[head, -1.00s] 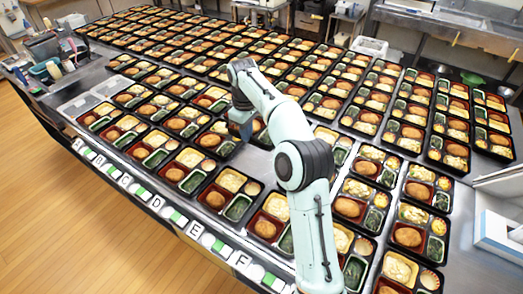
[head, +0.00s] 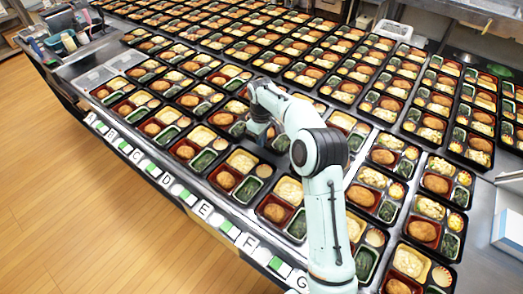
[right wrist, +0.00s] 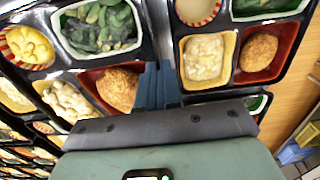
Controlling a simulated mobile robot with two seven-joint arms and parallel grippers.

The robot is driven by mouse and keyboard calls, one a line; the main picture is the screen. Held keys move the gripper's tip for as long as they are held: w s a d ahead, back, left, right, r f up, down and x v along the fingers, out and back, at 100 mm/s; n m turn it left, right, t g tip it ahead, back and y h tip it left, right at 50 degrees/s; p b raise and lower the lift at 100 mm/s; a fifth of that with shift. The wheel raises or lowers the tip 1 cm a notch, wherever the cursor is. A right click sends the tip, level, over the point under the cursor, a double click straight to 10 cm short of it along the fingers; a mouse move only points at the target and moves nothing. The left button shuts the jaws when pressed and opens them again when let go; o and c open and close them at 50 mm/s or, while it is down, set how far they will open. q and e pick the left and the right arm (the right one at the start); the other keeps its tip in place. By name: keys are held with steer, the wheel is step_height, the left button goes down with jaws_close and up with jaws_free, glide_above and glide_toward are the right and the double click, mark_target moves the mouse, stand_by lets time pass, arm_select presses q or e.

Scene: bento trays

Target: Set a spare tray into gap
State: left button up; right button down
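Many black bento trays with red, yellow and green-filled compartments stand in rows on a metal table. My right gripper (head: 262,130) points down among the trays near the middle of the head view. In the right wrist view its two blue-grey fingers (right wrist: 158,86) are close together at the facing rims of two trays. One tray (right wrist: 152,30) lies on the left and another tray (right wrist: 176,45) on the right. Whether a rim is between the fingertips is hidden. I cannot tell which tray is the spare one, nor make out the gap clearly. My left gripper is out of view.
Lettered white and green tiles (head: 205,208) run along the table's front edge. Clear empty containers (head: 92,79) lie at the left end. A white box (head: 508,230) stands at the right. Trays crowd most of the table; wooden floor (head: 70,190) lies in front.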

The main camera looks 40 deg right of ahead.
step_height(320, 180, down, 6)
steer(key=shift+r+b, duration=0.25)
steer(key=shift+b, duration=0.05)
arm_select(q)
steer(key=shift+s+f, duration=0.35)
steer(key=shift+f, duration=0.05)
arm_select(e)
steer(key=shift+w, duration=0.1)
steer(key=shift+f, duration=0.1)
steer(key=c, duration=1.7)
jaws_free()
steer(key=shift+f, duration=0.15)
steer(key=shift+c, duration=0.2)
steer(key=shift+o, duration=0.6)
